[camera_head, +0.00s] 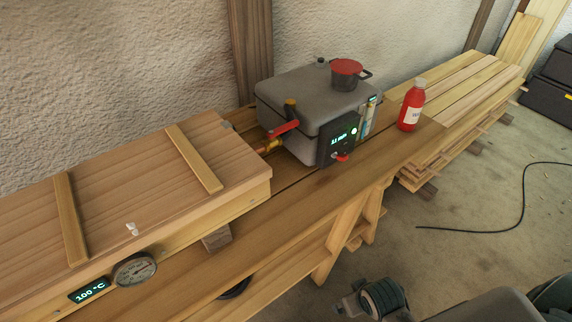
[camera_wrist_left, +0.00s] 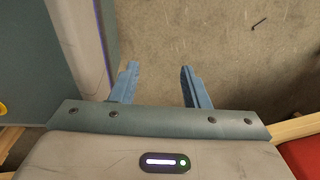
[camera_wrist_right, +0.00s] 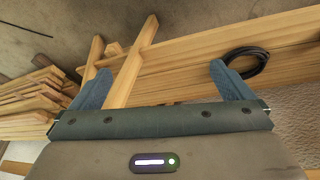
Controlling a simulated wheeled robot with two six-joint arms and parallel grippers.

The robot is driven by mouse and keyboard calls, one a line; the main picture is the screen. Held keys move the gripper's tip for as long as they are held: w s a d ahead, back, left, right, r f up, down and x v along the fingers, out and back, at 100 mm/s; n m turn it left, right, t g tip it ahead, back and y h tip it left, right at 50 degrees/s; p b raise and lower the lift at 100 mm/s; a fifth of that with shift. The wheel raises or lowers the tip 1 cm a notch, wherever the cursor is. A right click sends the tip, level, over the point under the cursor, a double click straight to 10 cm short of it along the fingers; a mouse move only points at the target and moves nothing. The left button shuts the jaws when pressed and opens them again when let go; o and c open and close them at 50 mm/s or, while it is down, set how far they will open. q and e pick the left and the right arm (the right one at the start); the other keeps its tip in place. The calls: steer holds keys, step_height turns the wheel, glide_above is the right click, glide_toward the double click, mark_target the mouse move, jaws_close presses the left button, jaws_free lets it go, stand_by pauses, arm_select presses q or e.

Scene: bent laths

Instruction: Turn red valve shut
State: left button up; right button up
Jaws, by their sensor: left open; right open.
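The red valve (camera_head: 284,128) is a red lever on a brass fitting, on the pipe between the grey boiler box (camera_head: 300,97) and the long wooden box (camera_head: 140,190). The lever slants up to the right in the head view; whether it is open is unclear. My right gripper (camera_head: 348,300) is low at the bottom of the head view, in front of the bench and far from the valve. It is open and empty in the right wrist view (camera_wrist_right: 155,85). My left gripper (camera_wrist_left: 157,82) is open and empty over bare floor in the left wrist view, outside the head view.
A red-lidded pot (camera_head: 347,75) stands on the boiler box. A display (camera_head: 338,138) and a small red knob (camera_head: 341,158) are on its front. A red bottle (camera_head: 411,106) stands to the right. Stacked boards (camera_head: 460,85) lie beyond. A gauge (camera_head: 134,269) sits on the wooden box.

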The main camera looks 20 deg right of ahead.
steer(key=w+a+r+t+y, duration=0.1)
steer(key=w+r, duration=0.2)
steer(key=r, duration=0.2)
steer(key=w+a+r+t, duration=0.1)
steer(key=w+r+t, duration=0.1)
steer(key=r, duration=0.3)
steer(key=n+t+y+p, duration=0.1)
steer(key=n+t+y, duration=0.2)
steer(key=t+y, duration=0.5)
glide_toward(286, 129)
steer(key=a+t+h, duration=0.2)
arm_select(q)
steer(key=s+r+p, duration=0.2)
steer(key=shift+r, duration=0.35)
arm_select(e)
steer(key=x, duration=1)
steer(key=shift+f, duration=0.4)
steer(key=shift+d, duration=0.1)
steer(key=shift+c, duration=0.2)
